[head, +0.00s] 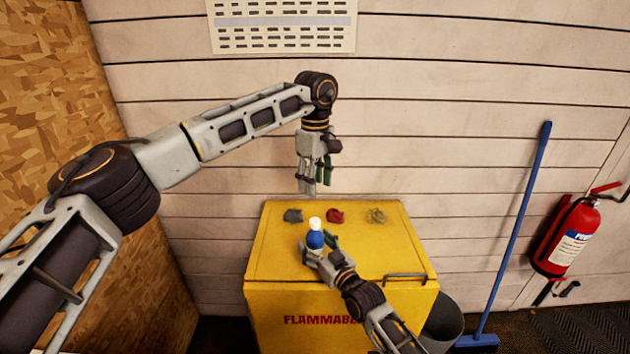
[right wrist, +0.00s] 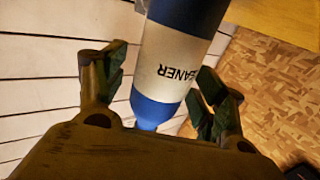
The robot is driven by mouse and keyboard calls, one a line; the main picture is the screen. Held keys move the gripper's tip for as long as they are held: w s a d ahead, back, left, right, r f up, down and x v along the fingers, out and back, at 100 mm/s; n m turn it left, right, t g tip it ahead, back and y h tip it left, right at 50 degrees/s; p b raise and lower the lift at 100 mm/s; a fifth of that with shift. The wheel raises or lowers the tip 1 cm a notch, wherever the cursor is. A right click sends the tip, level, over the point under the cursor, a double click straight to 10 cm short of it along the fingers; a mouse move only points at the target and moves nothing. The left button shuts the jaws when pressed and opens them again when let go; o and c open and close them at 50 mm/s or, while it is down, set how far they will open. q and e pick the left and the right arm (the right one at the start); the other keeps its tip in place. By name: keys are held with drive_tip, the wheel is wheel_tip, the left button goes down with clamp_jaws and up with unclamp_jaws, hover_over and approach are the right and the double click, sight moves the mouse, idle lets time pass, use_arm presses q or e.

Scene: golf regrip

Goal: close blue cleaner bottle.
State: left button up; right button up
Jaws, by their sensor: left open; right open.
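In the right wrist view the bottle (right wrist: 175,62) has a white label band with "EANER" readable, between blue parts. My right gripper (head: 319,249) is low at the bottle, open, with one finger on each side of it; gaps show in the right wrist view (right wrist: 160,90). My left gripper (head: 316,184) is open and empty, pointing down above and behind the bottle. I cannot tell whether the bottle's top is a separate cap.
The yellow cabinet (head: 270,262) carries a grey lump (head: 293,215), a red lump (head: 335,216) and a tan lump (head: 376,216) along its back. A handle (head: 405,276) is at its front right. A bin (head: 443,322), a blue broom (head: 518,220) and a fire extinguisher (head: 566,238) stand right.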

drive_tip(key=v, duration=1.1)
drive_tip(key=shift+s, duration=0.3)
drive_tip(key=shift+s+d, duration=0.1)
drive_tip(key=shift+d, duration=0.1)
idle(0.4)
